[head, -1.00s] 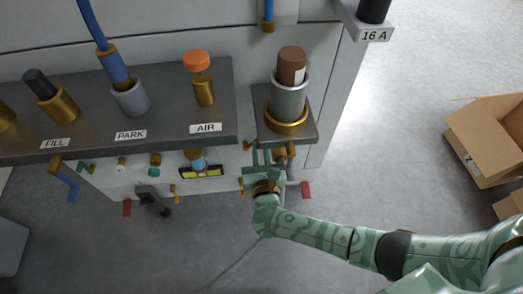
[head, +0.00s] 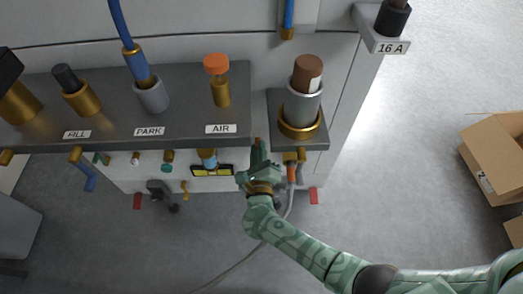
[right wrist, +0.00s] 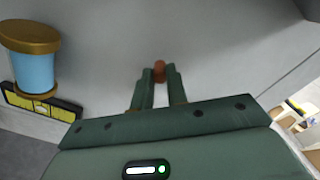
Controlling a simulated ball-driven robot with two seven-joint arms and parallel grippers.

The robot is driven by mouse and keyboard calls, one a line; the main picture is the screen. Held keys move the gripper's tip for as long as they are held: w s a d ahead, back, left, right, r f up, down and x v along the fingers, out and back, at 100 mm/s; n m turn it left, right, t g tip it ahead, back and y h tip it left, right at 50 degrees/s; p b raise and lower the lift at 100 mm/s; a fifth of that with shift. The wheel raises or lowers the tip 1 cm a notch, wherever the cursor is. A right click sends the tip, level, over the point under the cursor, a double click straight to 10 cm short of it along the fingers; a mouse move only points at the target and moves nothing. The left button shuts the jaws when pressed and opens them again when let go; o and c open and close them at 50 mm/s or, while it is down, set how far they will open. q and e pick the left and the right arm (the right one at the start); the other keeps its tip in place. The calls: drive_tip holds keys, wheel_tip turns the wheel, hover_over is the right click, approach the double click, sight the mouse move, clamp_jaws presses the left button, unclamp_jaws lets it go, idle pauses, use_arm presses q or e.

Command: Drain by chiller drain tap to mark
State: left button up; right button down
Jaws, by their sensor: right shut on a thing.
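My right gripper (head: 259,153) is in front of the white machine, between the AIR end of the grey shelf and the round holder. In the right wrist view, its two fingers (right wrist: 159,76) are closed on a small red-brown piece (right wrist: 159,66); I cannot tell if this is the drain tap's handle. A blue cylinder with brass ends (right wrist: 33,68) stands to their left, above a yellow-and-black gauge (right wrist: 42,101). The gauge also shows in the head view (head: 213,170). No drain tap or mark is clearly labelled. My left gripper is out of view.
The grey shelf (head: 195,132) carries fittings labelled FILL, PARK and AIR. A silver holder (head: 301,106) with a brown-topped bottle is at right. A grey hose (head: 237,262) rises behind my arm to an orange-ended fitting. Cardboard boxes (head: 493,150) stand at far right.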

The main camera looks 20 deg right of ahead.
drive_tip(key=shift+a+n, duration=0.2)
drive_tip(key=shift+n, duration=0.1)
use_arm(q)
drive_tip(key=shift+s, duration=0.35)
use_arm(e)
drive_tip(key=c, duration=1.4)
unclamp_jaws()
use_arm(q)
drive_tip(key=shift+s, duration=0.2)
